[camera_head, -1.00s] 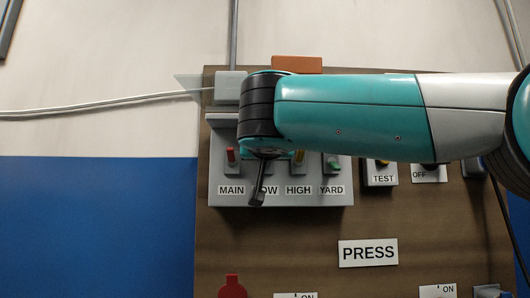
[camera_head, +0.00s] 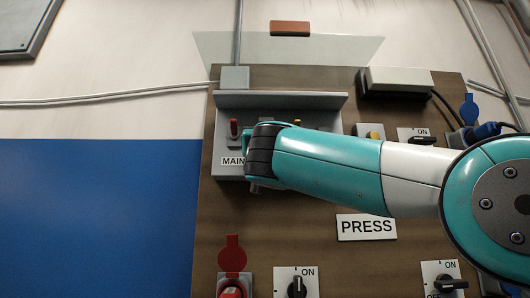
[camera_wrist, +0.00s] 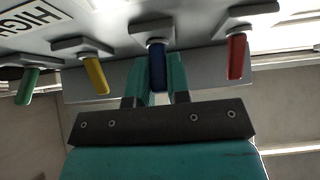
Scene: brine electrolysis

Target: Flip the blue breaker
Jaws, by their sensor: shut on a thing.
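The blue breaker (camera_wrist: 158,68) is a short lever with a dark blue handle on the grey breaker panel (camera_head: 230,101). In the wrist view it stands between the two teal fingers of my gripper (camera_wrist: 160,80), which is shut on it. The red breaker (camera_wrist: 236,57) is on one side of it, with the yellow breaker (camera_wrist: 95,76) and the green breaker (camera_wrist: 27,87) on the other. The red breaker there sits above the MAIN label (camera_head: 232,162).
A brown board (camera_head: 215,225) carries the panel, a PRESS sign (camera_head: 366,227), and rotary switches (camera_head: 297,285) below. A red part (camera_head: 232,255) hangs at lower left. A blue plug (camera_head: 487,131) is at right.

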